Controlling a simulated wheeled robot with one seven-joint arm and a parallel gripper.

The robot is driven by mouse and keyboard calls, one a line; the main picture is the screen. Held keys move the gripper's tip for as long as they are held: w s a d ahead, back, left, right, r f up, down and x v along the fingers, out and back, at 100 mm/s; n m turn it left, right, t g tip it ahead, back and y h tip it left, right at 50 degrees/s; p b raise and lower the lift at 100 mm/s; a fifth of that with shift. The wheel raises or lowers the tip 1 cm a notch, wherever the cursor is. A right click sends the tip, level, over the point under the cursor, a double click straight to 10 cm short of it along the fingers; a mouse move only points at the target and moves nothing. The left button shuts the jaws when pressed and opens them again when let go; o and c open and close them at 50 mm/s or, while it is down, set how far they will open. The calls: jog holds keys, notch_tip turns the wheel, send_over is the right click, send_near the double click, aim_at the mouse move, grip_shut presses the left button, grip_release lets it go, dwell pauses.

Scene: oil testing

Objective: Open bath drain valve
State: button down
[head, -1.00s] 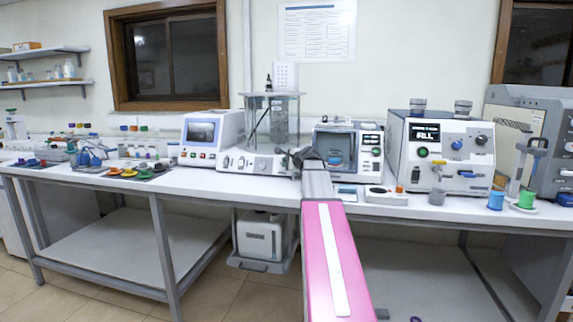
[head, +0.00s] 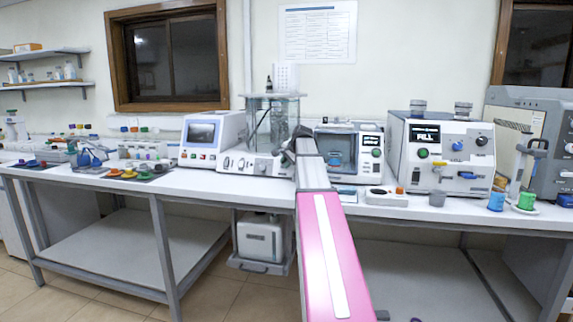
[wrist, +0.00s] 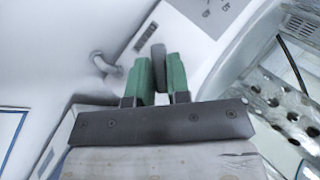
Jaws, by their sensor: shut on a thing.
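The bath (head: 271,122) stands on the bench as a clear vessel over a white base with knobs. In the wrist view its clear wall and a perforated metal plate (wrist: 268,105) show at the right. My gripper (wrist: 160,72) has green fingers, one on each side of a dark grey lever (wrist: 158,60), which looks like the drain valve handle. The fingers are shut on it. A bent grey tube (wrist: 104,63) sticks out to the left of the fingers. In the head view my arm hides the fingertips and the lever at the bath's right side.
A white unit with a chamber window (head: 348,146) stands close to the right of my arm. A larger machine showing FILL (head: 441,150) stands farther right. A white screen device (head: 211,138) is left of the bath. A white container (head: 262,240) sits below the bench.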

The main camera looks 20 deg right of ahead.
jog(key=n+g+h, duration=0.1)
jog(key=n+g, duration=0.1)
jog(key=n, duration=0.1)
jog(key=shift+w+a+r+h, duration=0.1)
jog(key=shift+w+a+h, duration=0.1)
jog(key=shift+h, duration=0.2)
jog(key=shift+a+n+g+h, duration=0.1)
jog(key=shift+n+g+h, duration=1)
jog(key=shift+g, duration=0.1)
jog(key=c, duration=1.1)
grip_release()
jog(key=shift+r, duration=0.1)
jog(key=v, duration=1)
jog(key=shift+s+a+r, duration=0.1)
jog(key=shift+a+r, duration=0.1)
jog(key=shift+r, duration=0.05)
